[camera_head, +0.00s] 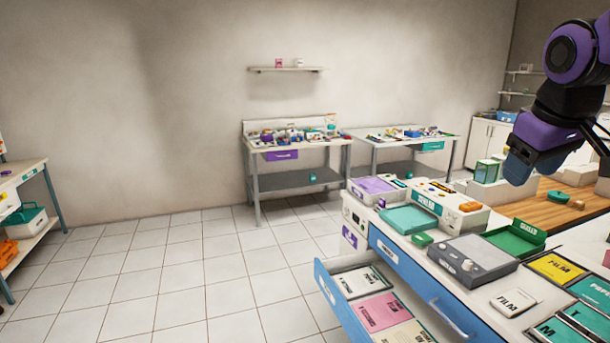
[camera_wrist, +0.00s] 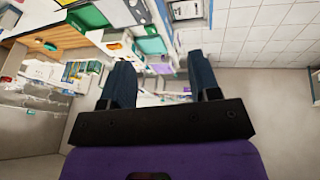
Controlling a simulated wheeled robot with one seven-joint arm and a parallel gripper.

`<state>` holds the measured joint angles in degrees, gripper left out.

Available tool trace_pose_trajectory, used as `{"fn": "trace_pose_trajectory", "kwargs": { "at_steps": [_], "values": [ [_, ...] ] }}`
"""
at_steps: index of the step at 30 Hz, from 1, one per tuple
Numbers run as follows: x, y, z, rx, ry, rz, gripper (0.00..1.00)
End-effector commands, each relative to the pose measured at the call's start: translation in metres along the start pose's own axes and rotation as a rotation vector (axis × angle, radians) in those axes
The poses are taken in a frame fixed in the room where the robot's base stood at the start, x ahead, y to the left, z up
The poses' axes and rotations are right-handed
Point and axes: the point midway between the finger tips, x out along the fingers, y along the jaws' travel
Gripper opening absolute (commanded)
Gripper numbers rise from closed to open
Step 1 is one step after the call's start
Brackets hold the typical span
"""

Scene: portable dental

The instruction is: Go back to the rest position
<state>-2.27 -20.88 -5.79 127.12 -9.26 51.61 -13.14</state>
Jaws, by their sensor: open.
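My gripper (camera_head: 535,160) hangs in the upper right of the head view, above the counter with the wooden board. It is clear of the items below it. In the wrist view my gripper (camera_wrist: 166,88) shows two dark blue fingers spread apart with nothing held between them. My purple and black arm shows above it in the head view.
Below stands a counter with a blue front and an open drawer (camera_head: 322,283) holding film packets. On it are a teal tray (camera_head: 408,219), a grey device (camera_head: 472,260) and a green box (camera_head: 514,240). Two workbenches stand behind. The tiled floor (camera_head: 190,280) at left is clear.

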Motion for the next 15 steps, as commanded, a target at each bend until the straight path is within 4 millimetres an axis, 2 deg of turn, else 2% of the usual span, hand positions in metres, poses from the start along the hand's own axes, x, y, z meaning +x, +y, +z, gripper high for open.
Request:
{"fn": "trace_pose_trajectory", "kwargs": {
  "at_steps": [3,9,15],
  "values": [
    [-0.013,-0.023,0.036,0.069,0.031,-0.028,0.56],
    [-0.022,-0.059,0.091,0.179,0.069,-0.073,0.56],
    [-0.020,-0.082,0.127,0.251,0.088,-0.099,0.56]
  ]
}}
